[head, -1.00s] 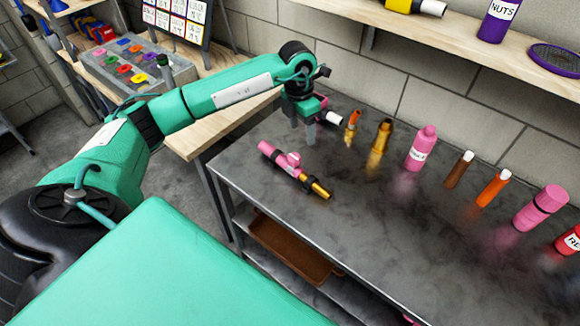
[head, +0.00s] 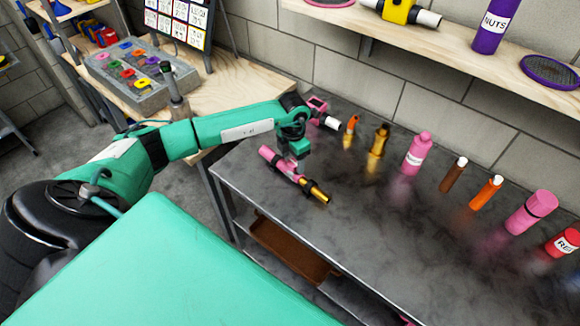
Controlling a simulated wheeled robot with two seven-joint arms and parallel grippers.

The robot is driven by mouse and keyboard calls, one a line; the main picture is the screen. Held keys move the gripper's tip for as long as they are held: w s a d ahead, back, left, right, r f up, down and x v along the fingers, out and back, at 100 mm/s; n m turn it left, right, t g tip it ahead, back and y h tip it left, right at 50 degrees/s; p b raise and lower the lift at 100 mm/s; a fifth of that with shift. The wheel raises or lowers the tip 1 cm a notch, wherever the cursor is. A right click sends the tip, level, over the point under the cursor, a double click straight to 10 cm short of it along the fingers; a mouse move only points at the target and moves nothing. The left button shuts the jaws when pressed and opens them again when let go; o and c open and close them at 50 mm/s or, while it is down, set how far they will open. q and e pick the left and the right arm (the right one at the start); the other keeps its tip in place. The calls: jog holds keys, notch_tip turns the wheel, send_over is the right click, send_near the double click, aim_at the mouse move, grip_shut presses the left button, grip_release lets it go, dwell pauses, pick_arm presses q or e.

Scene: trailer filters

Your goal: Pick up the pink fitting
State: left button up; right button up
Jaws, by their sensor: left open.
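A pink fitting (head: 272,157) with dark collars and a gold end lies on the dark metal table, close to its left edge. A second pink piece (head: 318,104) with a white end lies farther back, partly behind my gripper. My right gripper is not in view.
Orange (head: 350,132) and gold (head: 379,141) fittings stand at the back of the table (head: 350,250). Pink, brown, orange and red bottles or tubes line up to the right. A wooden shelf (head: 440,58) hangs above. The table's front middle is clear.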

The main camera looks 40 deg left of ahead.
pick_arm(q)
jog(key=shift+f, duration=1.1)
grip_shut()
jog(key=shift+r, duration=0.2)
